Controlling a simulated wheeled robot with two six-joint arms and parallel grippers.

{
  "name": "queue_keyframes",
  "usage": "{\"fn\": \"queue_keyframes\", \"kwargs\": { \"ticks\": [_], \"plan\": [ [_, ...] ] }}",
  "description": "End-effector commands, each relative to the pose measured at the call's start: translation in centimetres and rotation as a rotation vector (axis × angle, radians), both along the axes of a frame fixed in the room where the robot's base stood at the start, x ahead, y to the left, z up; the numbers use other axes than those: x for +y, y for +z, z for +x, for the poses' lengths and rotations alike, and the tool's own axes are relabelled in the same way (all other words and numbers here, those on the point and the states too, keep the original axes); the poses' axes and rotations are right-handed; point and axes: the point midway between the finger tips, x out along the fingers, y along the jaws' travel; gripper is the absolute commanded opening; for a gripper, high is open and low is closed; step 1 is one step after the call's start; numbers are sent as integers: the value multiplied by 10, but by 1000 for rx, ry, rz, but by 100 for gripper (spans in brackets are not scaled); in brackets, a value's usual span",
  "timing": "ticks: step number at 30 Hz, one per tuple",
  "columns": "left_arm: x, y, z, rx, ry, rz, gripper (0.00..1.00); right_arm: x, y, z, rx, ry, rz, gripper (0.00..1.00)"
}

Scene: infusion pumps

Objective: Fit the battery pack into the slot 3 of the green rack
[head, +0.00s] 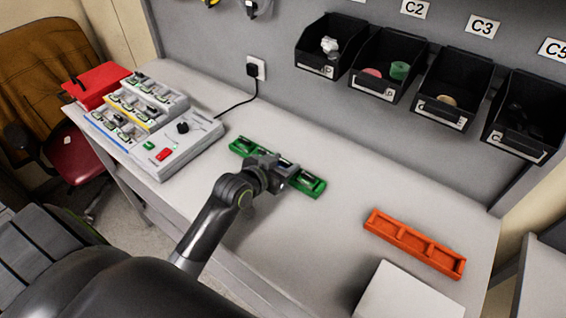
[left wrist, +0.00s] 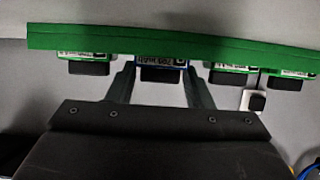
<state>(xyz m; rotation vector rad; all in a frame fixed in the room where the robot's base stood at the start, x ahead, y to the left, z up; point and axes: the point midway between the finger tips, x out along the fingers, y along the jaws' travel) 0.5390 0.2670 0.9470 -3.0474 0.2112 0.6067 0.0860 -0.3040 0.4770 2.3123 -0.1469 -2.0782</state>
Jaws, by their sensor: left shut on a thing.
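The green rack (head: 318,187) lies on the white bench in the middle of the head view. In the left wrist view the green rack (left wrist: 160,40) runs across the top. My left gripper (head: 278,168) is over the middle of the rack and hides part of it. In the left wrist view my left gripper (left wrist: 161,84) is shut on a battery pack (left wrist: 160,63) with a blue-edged label and a dark end. The pack meets the rack's edge in that view; I cannot tell how deep it sits. Other dark-ended packs (left wrist: 88,68) sit along the rack on both sides.
An empty-looking orange rack (head: 415,243) lies to the right, behind a white box (head: 410,292). A grey charger unit (head: 175,145) and a red box (head: 98,84) are at the left. Black bins (head: 385,62) hang on the back wall. The bench between the racks is clear.

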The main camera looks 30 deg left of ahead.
Motion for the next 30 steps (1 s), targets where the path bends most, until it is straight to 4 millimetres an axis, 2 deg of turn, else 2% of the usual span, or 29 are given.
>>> {"fn": "queue_keyframes", "kwargs": {
  "ticks": [1, 6, 7, 17, 23, 30],
  "plan": [
    [0, 0, 0, -1, 0, 0, 48, 0, 0, 0, 0, 0, 0, 0],
    [0, 0, 0, -1, 0, 0, 70, 0, 0, 0, 0, 0, 0, 0],
    [0, 0, 0, -1, 0, 0, 72, 0, 0, 0, 0, 0, 0, 0],
    [1, 2, -6, 0, 0, 0, 72, -2, -1, 0, 0, 1, -2, 0],
    [5, 12, -32, 0, 0, 2, 72, -3, -4, 0, 0, 2, -4, 0],
    [11, 30, -76, 1, 0, 3, 72, -3, -7, 0, 0, 2, -4, 0]
  ]
}}
